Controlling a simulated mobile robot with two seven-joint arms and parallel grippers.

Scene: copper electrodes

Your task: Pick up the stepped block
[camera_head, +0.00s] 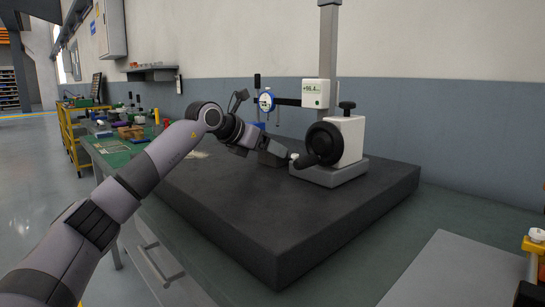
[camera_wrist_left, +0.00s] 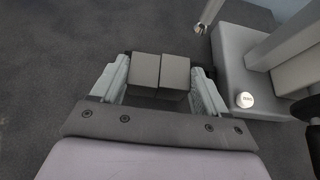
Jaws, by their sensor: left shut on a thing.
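The stepped block (camera_wrist_left: 161,72) is dark grey with a step between its two upper faces. It sits between the two fingers of my left gripper (camera_wrist_left: 160,83) in the left wrist view, and the fingers are shut on it. In the head view my left gripper (camera_head: 262,150) is over the dark granite plate (camera_head: 280,215), left of the gauge stand's base. The block is small and mostly hidden there. I cannot tell whether it touches the plate. My right gripper does not show.
A height gauge stand with a black handwheel (camera_head: 323,143) stands close to the right of my left gripper. The front of the plate is clear. A green bench (camera_head: 113,148) with small items lies at the left.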

